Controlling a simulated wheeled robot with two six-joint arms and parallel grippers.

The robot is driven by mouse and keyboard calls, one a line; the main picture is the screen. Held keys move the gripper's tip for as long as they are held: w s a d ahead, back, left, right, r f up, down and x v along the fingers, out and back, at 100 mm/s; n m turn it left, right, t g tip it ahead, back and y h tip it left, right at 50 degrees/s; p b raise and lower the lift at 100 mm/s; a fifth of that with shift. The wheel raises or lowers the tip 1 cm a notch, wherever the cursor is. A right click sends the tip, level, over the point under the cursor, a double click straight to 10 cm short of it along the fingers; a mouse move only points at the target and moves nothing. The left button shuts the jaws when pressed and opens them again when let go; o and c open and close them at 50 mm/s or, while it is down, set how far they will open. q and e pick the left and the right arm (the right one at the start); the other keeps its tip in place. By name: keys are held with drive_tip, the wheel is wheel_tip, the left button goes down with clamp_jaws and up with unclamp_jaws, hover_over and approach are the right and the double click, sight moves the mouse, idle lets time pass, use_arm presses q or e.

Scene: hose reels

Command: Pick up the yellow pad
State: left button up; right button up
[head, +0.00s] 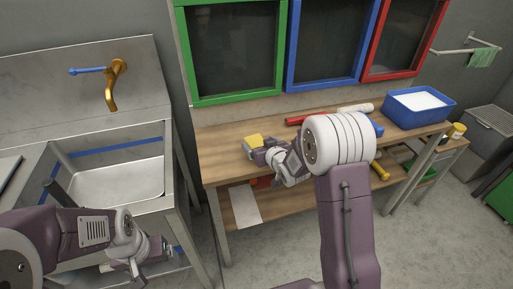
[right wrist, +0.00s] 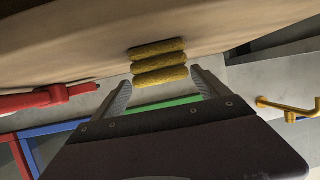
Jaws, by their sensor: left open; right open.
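The yellow pad (head: 254,140) lies on the wooden bench near its left end, partly hidden by my right gripper (head: 251,150). In the right wrist view the pad (right wrist: 159,62) shows as yellow, ribbed rows against the bench top. My right gripper (right wrist: 162,82) is open, with one finger on each side of the line to the pad. The pad is at or just beyond the fingertips; I cannot tell whether they touch it. My left gripper (head: 155,262) is low at the left, beside the sink's front, open and away from the pad.
The wooden bench (head: 222,150) has a red tool (head: 296,121), a white roll (head: 355,108) and a blue tray (head: 418,107) on it. Green, blue and red frames stand behind it. A metal sink (head: 120,183) is at left. A white sheet (head: 245,205) lies on the lower shelf.

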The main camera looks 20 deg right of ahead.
sight(255, 140)
drive_tip(key=x, duration=0.5)
drive_tip(key=shift+a+f+b, duration=0.2)
drive_tip(key=shift+a+b, duration=0.1)
drive_tip(key=shift+a, duration=0.05)
drive_tip(key=shift+s+r, duration=0.15)
drive_tip(key=shift+c, duration=0.6)
drive_tip(key=c, duration=1.3)
drive_tip(key=shift+r, duration=0.45)
drive_tip(key=shift+c, duration=0.2)
drive_tip(key=r, duration=0.1)
drive_tip(key=r+p, duration=0.1)
drive_tip(key=d+r, duration=0.1)
drive_tip(key=r, duration=0.1)
drive_tip(key=shift+w+r+p, duration=0.1)
drive_tip(key=shift+w+p, duration=0.15)
drive_tip(key=shift+p, duration=0.1)
drive_tip(key=w+d+r+p, duration=0.4)
drive_tip(key=d+r, duration=0.1)
drive_tip(key=d, duration=0.4)
drive_tip(key=shift+w+d+r+p, duration=0.2)
drive_tip(key=shift+d+r+p, duration=0.15)
